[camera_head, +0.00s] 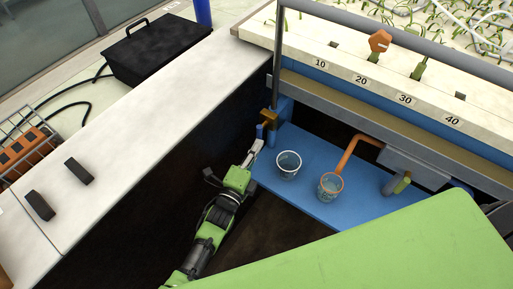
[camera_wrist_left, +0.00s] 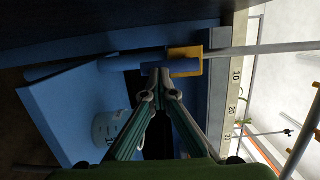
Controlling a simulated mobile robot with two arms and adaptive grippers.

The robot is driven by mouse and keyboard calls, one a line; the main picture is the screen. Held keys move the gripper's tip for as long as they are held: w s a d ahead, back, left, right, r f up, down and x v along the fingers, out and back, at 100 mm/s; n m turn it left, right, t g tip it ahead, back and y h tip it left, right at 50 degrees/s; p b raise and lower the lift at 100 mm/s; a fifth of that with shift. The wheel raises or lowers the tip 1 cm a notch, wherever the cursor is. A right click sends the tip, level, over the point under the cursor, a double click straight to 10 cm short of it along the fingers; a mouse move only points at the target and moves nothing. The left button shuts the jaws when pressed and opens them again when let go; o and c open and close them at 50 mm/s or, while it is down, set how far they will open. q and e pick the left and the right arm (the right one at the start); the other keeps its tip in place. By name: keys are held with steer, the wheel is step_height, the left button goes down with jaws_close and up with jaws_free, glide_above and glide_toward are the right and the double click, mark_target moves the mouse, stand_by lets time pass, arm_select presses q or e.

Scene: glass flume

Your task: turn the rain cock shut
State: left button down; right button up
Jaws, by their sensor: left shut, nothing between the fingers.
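The rain cock is a brass-yellow block (camera_head: 269,117) on the upright grey pipe, with a short blue handle (camera_head: 260,131) beside it. The handle appears to hang down along the pipe. In the left wrist view the yellow block (camera_wrist_left: 196,54) and blue handle (camera_wrist_left: 184,68) lie just beyond the fingertips. My left gripper (camera_head: 256,147) is shut and empty, its tips right by the handle's lower end. The closed tips also show in the left wrist view (camera_wrist_left: 159,74). I cannot tell whether they touch the handle. My right gripper is not in view.
The numbered flume edge (camera_head: 340,81) runs above. A white counter (camera_head: 130,115) lies left.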

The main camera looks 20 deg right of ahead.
arm_select(q)
steer(key=shift+w+r, duration=0.1)
steer(key=shift+r, duration=0.2)
steer(key=v, duration=1.2)
steer(key=shift+f, duration=0.35)
